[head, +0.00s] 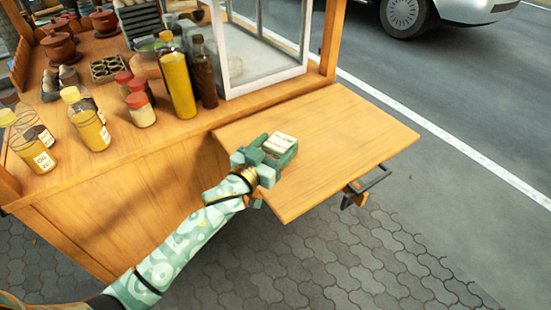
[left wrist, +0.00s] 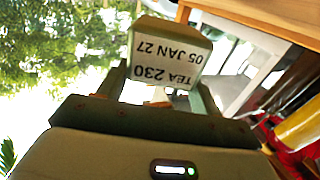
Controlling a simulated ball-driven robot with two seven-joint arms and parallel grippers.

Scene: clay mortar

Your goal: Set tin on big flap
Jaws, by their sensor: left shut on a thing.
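The tin (head: 281,143) is a small green block-shaped container with a pale label. In the left wrist view the tin (left wrist: 172,52) shows a white label that reads "TEA 230, 05 JAN 27" upside down. My left gripper (head: 266,153) is shut on the tin, with one finger on each side of it. The big flap (head: 350,140) is a flat wooden board folded out from the cart's side. The gripper and tin are over its left part, near the cart. I cannot tell whether the tin touches the board. My right gripper is out of view.
The wooden cart counter (head: 120,145) holds a yellow bottle (head: 178,84), a dark bottle (head: 203,75), red-capped jars and a glass case (head: 262,50). A metal bracket (head: 365,184) hangs under the flap's edge. The flap's right and far parts are bare.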

